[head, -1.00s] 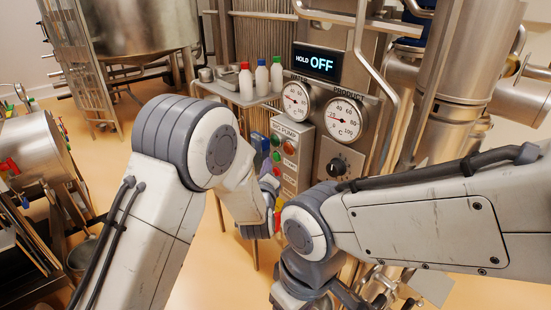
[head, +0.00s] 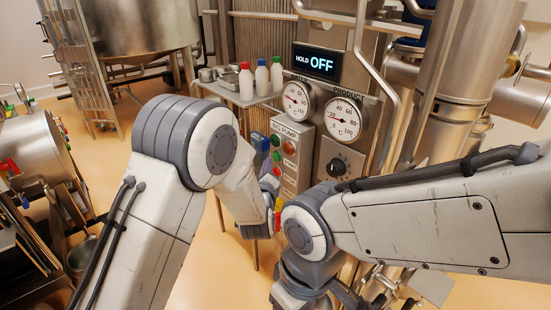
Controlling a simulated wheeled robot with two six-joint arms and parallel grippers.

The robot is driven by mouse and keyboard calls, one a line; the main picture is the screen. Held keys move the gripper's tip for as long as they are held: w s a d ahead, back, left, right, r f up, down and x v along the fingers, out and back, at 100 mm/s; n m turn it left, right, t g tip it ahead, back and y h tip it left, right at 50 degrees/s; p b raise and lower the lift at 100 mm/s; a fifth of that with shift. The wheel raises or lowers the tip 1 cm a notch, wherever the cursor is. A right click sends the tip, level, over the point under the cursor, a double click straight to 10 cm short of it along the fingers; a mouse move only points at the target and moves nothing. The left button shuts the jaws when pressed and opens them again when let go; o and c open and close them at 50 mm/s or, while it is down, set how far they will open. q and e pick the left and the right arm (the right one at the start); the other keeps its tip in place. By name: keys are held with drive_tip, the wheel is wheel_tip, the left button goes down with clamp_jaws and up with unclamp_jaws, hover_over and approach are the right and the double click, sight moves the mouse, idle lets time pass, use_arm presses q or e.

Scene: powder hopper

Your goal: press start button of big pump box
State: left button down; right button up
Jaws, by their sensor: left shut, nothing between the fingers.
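The big pump box (head: 291,179) is a grey metal panel with a part-hidden pump label at its top, right of centre.
A display (head: 314,62) reading HOLD OFF hangs above two round gauges (head: 343,119). A black knob (head: 337,167) sits right of the box. Several bottles with coloured caps (head: 262,76) stand on a small shelf left of the display. Pipes and tanks crowd the right.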

use_arm(q)
drive_tip(key=shift+w+d, duration=0.25)
drive_tip(key=shift+d, duration=0.1)
drive_tip(key=shift+w+d, duration=0.2)
drive_tip(key=shift+d, duration=0.1)
idle(0.9)
drive_tip(key=shift+a, duration=0.1)
drive_tip(key=shift+s+a, duration=0.45)
drive_tip(key=shift+a, duration=0.1)
drive_tip(key=s+a, duration=0.1)
drive_tip(key=a, duration=0.1)
drive_tip(key=s+a, duration=0.2)
idle(0.6)
idle(0.5)
